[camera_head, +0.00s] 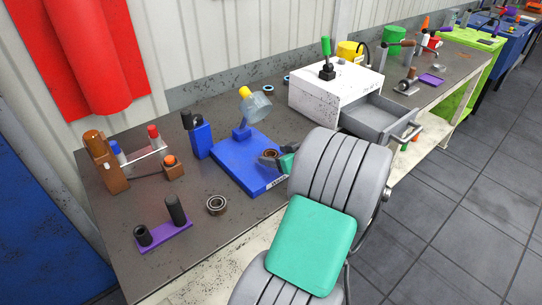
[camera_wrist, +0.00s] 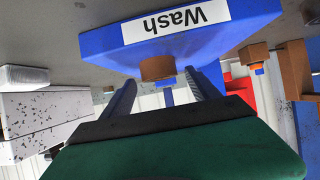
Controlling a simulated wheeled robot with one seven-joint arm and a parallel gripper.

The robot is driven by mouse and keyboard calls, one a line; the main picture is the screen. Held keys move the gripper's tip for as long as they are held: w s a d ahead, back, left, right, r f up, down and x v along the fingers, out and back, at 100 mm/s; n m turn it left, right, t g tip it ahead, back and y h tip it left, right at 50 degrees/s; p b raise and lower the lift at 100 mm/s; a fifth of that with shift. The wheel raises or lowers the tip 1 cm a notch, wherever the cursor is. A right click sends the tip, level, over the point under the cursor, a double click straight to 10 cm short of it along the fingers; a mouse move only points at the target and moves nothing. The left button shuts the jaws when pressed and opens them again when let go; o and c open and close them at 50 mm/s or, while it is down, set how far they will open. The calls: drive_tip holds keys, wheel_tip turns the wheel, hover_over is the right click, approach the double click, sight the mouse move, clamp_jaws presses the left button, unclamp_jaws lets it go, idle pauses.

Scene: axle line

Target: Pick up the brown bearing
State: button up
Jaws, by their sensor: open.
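The brown bearing (camera_head: 270,153) sits near the front corner of the blue wash stand (camera_head: 232,158). In the wrist view, which is upside down, it is a short brown cylinder (camera_wrist: 157,68) against the blue stand with its "Wash" label. My gripper (camera_head: 273,160) is at the stand's right edge, close to the bearing, partly hidden by my own arm in the head view. In the wrist view, my gripper (camera_wrist: 160,78) is open, with its two fingers apart and the bearing lying between and just beyond their tips. I cannot tell whether they touch it.
A grey bearing (camera_head: 217,204) and a purple peg base (camera_head: 164,238) lie on the grey bench at the front left. A white cabinet (camera_head: 325,100) with an open drawer (camera_head: 381,118) stands to the right.

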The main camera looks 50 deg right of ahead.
drive_tip(key=x, duration=0.3)
drive_tip(key=shift+c, duration=0.3)
drive_tip(key=shift+r, duration=0.1)
clamp_jaws()
idle(0.3)
